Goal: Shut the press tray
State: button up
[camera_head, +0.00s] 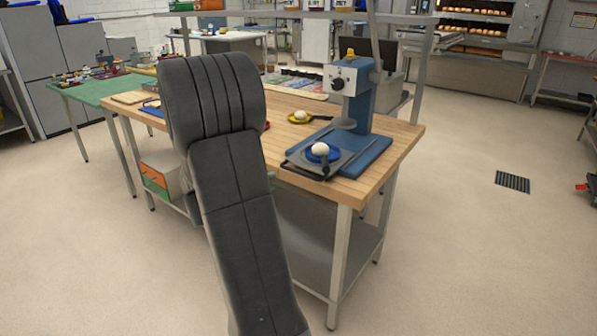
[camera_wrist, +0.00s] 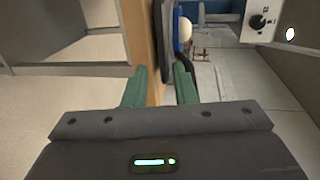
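The press (camera_head: 350,85) is a blue-and-white machine with a black dial, standing on a wooden bench. Its press tray (camera_head: 340,160) is slid out toward the front and holds a blue plate (camera_head: 323,157) with a pale dough ball (camera_head: 320,149). A dark handle (camera_head: 300,172) runs along the tray's front. In the wrist view, my gripper (camera_wrist: 160,88) is open, its green fingers apart. A dark bar (camera_wrist: 168,45), probably the handle, shows just beyond and between the fingers; I cannot tell whether they touch it. My arm hides the gripper in the head view.
The wooden bench (camera_head: 400,137) has its edge close to my fingers. A yellow plate (camera_head: 312,118) with another dough ball (camera_head: 300,115) lies behind the tray, left of the press. A green table (camera_head: 92,91) stands to the left.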

aim_at(295, 172)
jog(key=x, duration=1.3)
jog(key=shift+w+d+p, duration=0.15)
jog(key=shift+d+p, duration=0.05)
jog(key=shift+p, duration=0.1)
jog(key=shift+c, duration=0.3)
grip_shut()
